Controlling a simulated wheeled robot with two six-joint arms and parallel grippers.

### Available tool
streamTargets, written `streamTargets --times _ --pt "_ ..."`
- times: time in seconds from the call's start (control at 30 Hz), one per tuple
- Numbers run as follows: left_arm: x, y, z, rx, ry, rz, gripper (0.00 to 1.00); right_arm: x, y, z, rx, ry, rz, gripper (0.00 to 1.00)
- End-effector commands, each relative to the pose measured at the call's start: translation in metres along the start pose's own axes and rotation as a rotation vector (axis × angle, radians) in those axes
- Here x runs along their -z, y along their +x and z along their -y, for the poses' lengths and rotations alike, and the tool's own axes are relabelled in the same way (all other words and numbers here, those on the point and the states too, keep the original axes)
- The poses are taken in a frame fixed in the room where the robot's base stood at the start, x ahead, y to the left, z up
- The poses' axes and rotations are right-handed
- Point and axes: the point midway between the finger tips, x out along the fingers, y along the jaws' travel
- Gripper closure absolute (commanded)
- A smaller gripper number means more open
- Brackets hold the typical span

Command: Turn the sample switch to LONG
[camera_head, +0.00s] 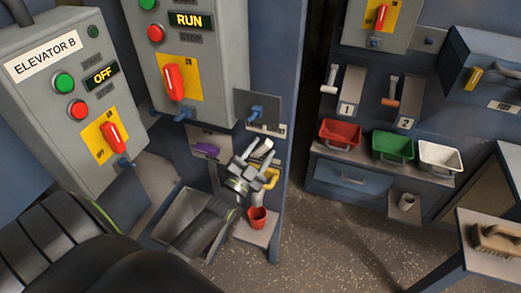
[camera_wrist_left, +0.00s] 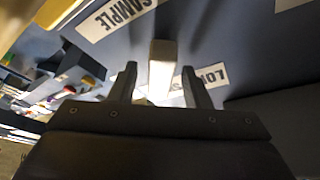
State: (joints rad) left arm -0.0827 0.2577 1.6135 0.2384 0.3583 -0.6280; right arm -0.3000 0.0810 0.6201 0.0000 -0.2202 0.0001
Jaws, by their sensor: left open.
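My left gripper (camera_head: 258,160) is open in front of the blue-grey column, just below the small white labels (camera_head: 267,130). In the left wrist view its two dark fingertips (camera_wrist_left: 160,85) stand apart. A pale bar (camera_wrist_left: 162,68) shows between and just beyond them; I cannot tell whether they touch it. A label reading SAMPLE (camera_wrist_left: 115,15) appears upside down above the bar, and a partly hidden label starting LOT (camera_wrist_left: 205,78) is beside it. I cannot make out a LONG marking. In the head view the gripper hides part of this area. My right gripper is not in view.
A yellow handle (camera_head: 268,182) and a red cup (camera_head: 257,218) are close to my left gripper. A purple handle (camera_head: 205,149) is to its left, a blue lever (camera_head: 256,113) above. Control boxes with red switches (camera_head: 173,80) stand upper left. Open floor (camera_head: 330,235) lies right.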

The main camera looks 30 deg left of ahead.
Motion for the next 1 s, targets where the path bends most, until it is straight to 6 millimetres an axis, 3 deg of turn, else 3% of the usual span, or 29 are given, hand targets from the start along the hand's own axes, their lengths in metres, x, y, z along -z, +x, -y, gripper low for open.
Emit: streamTargets --times 0.27,0.6,1.0 --pt "-0.0004 0.0013 -0.0001 -0.001 0.000 0.001 0.56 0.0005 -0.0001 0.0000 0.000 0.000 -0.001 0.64" --pt "-0.0003 0.0010 -0.0001 0.000 0.000 0.001 1.00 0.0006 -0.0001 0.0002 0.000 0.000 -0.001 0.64" --pt "0.0003 0.0011 -0.0004 0.028 -0.069 0.002 1.00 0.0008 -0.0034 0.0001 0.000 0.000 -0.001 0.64"
